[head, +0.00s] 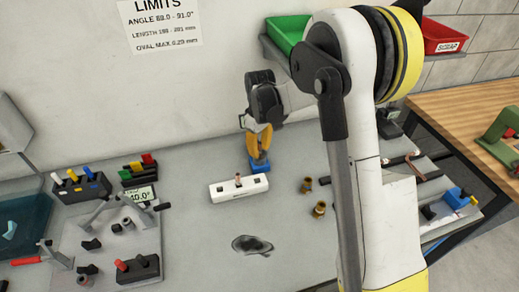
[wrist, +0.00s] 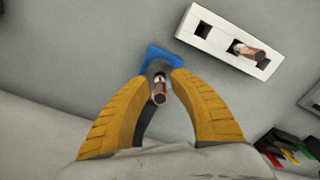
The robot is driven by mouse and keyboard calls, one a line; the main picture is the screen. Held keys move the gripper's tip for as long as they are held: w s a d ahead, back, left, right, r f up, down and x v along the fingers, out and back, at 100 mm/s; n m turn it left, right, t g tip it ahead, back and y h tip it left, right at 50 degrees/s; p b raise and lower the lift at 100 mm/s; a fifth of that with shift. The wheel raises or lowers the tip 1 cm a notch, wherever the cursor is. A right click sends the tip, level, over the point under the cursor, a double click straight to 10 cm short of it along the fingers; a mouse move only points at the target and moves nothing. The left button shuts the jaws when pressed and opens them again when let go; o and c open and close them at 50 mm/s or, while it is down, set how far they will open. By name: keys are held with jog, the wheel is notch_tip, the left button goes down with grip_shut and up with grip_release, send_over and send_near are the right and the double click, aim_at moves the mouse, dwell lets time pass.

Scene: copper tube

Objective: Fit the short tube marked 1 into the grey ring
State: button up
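A short copper tube (wrist: 159,92) is between the tips of my gripper (wrist: 160,80), whose yellow fingers close in on it from both sides. My gripper also shows in the head view (head: 258,153), pointing down over a small blue block (head: 257,166). In the wrist view a grey part that looks like the grey ring (wrist: 158,67) lies at the tube's far end, over the blue block (wrist: 154,54). The fingertips partly hide it, so I cannot tell how deep the tube sits. No mark 1 is readable.
A white holder (head: 220,194) stands just in front of the blue block, with another copper tube (head: 238,181) in it and an empty slot (wrist: 203,31). Brass fittings (head: 319,209) stand to the right. Fixtures and tool racks (head: 80,187) fill the left.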

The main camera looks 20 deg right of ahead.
jog(key=shift+r, duration=0.15)
notch_tip(320, 180, up, 12)
jog(key=p, duration=0.3)
jog(key=shift+r, duration=0.1)
dwell(0.5)
